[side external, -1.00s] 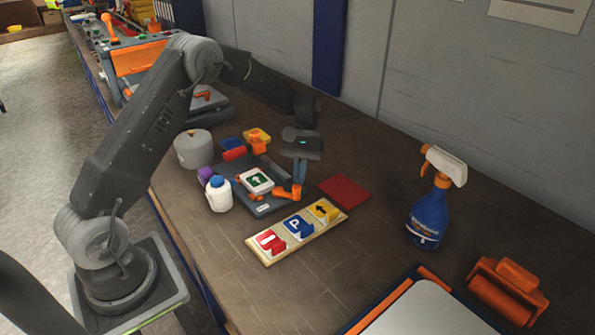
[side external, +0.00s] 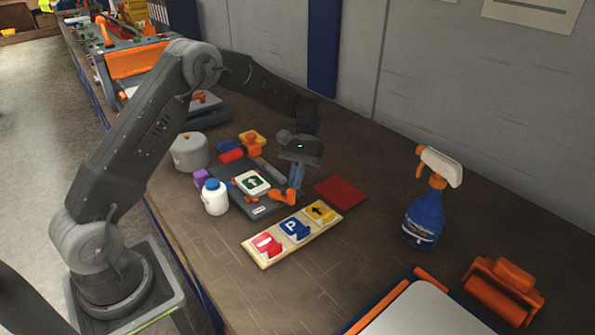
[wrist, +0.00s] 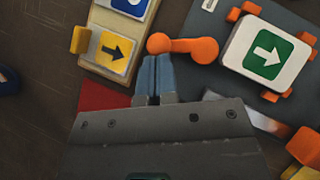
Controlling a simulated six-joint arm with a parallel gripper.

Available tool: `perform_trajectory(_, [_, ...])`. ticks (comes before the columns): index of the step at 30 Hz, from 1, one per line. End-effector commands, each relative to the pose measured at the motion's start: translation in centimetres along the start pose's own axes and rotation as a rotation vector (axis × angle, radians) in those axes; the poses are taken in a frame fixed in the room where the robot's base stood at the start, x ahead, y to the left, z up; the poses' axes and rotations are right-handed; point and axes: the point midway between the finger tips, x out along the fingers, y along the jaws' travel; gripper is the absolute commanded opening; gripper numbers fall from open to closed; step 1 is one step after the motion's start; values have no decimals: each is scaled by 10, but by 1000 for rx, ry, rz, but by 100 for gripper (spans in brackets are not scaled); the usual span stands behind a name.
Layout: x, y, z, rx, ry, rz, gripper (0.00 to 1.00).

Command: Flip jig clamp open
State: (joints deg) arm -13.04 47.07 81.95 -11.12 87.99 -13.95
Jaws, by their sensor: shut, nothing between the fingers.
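The jig (side external: 240,201) is a dark grey plate on the bench. A white sign with a green arrow (side external: 251,183) sits on it between small orange blocks, and the sign also shows in the wrist view (wrist: 266,49). The orange clamp lever (side external: 282,197) is at the jig's near right corner. In the wrist view the lever (wrist: 190,48) lies sideways, its round knob at the left end. My gripper (side external: 296,184) points down beside the lever. Its blue fingers (wrist: 153,68) are shut and empty, their tips just below the knob; I cannot tell whether they touch it.
A wooden rack (side external: 292,236) with several signs lies in front of the jig. A red mat (side external: 341,192) is right of my gripper. A white bottle (side external: 214,197) stands left of the jig, a blue spray bottle (side external: 427,212) farther right. Bare bench lies between mat and spray bottle.

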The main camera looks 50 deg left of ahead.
Motion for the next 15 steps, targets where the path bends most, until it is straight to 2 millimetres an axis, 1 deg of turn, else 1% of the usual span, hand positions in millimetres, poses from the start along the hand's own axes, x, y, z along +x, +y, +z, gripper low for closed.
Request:
perform_trajectory(5, [-18, 0, -1, 0, 3, 2, 0])
perform_trajectory(12, [-65, 0, -1, 0, 4, 1, 0])
perform_trajectory(15, [-82, 0, -1, 0, 3, 1, 0])
